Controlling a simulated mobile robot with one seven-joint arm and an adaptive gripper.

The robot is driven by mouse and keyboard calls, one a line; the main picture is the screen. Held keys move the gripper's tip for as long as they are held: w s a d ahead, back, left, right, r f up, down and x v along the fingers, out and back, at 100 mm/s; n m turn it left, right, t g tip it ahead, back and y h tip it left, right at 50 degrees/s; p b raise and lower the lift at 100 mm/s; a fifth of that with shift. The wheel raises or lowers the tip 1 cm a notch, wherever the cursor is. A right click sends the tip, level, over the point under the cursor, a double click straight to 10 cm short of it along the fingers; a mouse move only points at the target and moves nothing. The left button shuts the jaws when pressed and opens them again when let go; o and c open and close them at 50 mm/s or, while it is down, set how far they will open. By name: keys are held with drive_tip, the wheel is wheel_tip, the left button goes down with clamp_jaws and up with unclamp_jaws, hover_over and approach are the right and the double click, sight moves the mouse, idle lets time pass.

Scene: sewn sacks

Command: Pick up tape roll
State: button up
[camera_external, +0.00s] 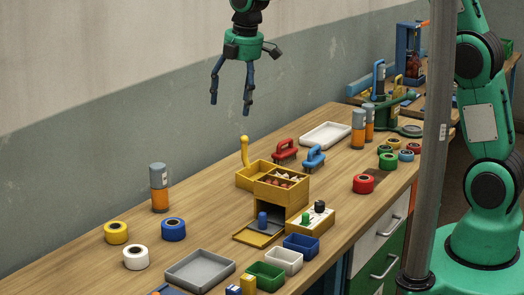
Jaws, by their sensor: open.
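Several tape rolls lie on the wooden bench. A yellow roll (116,232), a white roll (136,257) and a blue roll (174,229) are grouped at the left. A red roll (363,184) lies at the right near the front edge. My gripper (230,108) hangs above the bench, fingers pointing down, open and empty. It is well apart from every roll.
A yellow box (254,174) with open drawers stands mid-bench, with red (286,150) and blue (314,156) handled tools behind it. Orange-grey bottles (159,188) stand upright. Trays (200,268) and small bins (265,275) fill the front. Bare wood lies left of the box.

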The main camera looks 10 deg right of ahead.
drive_tip(key=s+a+f+n+g+p, duration=0.1)
drive_tip(key=s+a+f+n, duration=0.3)
drive_tip(key=a, duration=0.5)
drive_tip(key=s+a+f+n+p, duration=0.1)
drive_tip(key=s+a+f+n, duration=0.1)
drive_tip(key=a+f, duration=0.6)
drive_tip(key=n+h+p, duration=0.1)
drive_tip(key=n, duration=0.4)
hover_over(135, 250)
wheel_tip(135, 250, down, 10)
drive_tip(key=shift+d, duration=0.1)
drive_tip(key=shift+f, duration=0.1)
drive_tip(key=shift+f, duration=4.2)
drive_tip(key=shift+w+f+p, duration=0.1)
drive_tip(key=shift+f+p, duration=0.2)
drive_tip(key=shift+f, duration=2.3)
drive_tip(key=shift+c, duration=0.2)
